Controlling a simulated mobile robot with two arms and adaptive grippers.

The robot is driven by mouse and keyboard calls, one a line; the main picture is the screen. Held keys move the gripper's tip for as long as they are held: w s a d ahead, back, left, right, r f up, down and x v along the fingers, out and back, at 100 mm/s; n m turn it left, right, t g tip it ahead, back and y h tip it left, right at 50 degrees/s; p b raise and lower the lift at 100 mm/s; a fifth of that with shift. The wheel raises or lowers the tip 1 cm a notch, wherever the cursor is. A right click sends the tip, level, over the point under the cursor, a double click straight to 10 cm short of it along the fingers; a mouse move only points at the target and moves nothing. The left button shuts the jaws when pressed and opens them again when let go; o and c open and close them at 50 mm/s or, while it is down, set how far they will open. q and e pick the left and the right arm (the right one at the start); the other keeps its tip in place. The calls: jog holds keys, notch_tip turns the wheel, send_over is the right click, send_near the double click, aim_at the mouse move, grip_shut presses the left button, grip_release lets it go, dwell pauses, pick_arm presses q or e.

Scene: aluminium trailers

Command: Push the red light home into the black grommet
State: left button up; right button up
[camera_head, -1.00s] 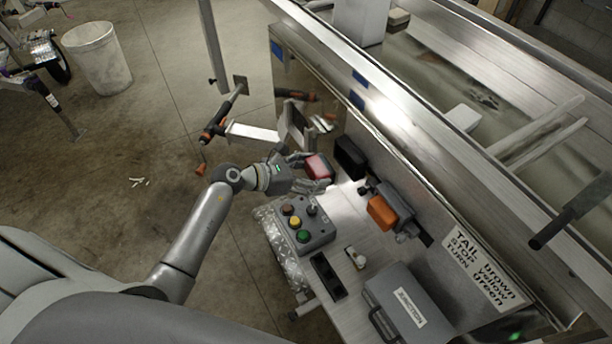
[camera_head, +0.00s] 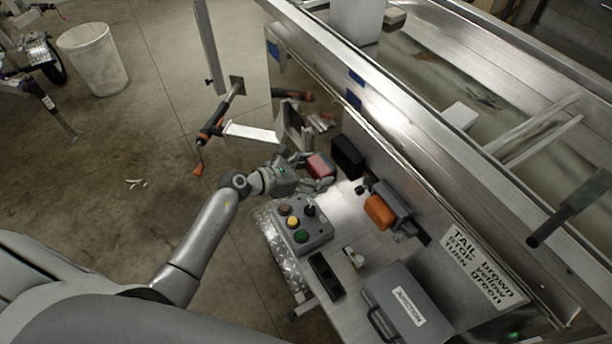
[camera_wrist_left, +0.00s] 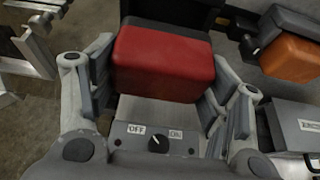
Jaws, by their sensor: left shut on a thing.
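My left gripper (camera_head: 308,172) is shut on the red light (camera_head: 321,166), a rounded block with a dark back. The red light also shows large between the fingers in the left wrist view (camera_wrist_left: 165,62). The black grommet (camera_head: 348,156) is a dark block-shaped piece on the trailer's metal panel, just right of the light. In the left wrist view part of the grommet (camera_wrist_left: 170,10) shows beyond the light. The light looks close in front of the grommet; I cannot tell whether they touch. My right gripper is not in view.
An orange light (camera_head: 380,210) sits in a dark mount right of the grommet. A switch box (camera_head: 303,228) with coloured buttons, a black holder (camera_head: 327,275) and a grey junction case (camera_head: 405,300) stand on the bench. A jack handle (camera_head: 216,122) is at left.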

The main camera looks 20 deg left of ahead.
aim_at(326, 167)
pick_arm(q)
jog(key=shift+w+d, duration=0.7)
jog(key=shift+w, duration=0.25)
jog(key=shift+w+d, duration=0.1)
dwell(1.0)
jog(key=shift+w+d, duration=0.1)
jog(key=shift+w+d+r, duration=0.1)
jog(key=shift+w+d, duration=0.1)
jog(key=shift+w, duration=0.1)
jog(key=shift+w+d, duration=0.65)
jog(key=shift+w, duration=0.15)
jog(key=o, duration=1.2)
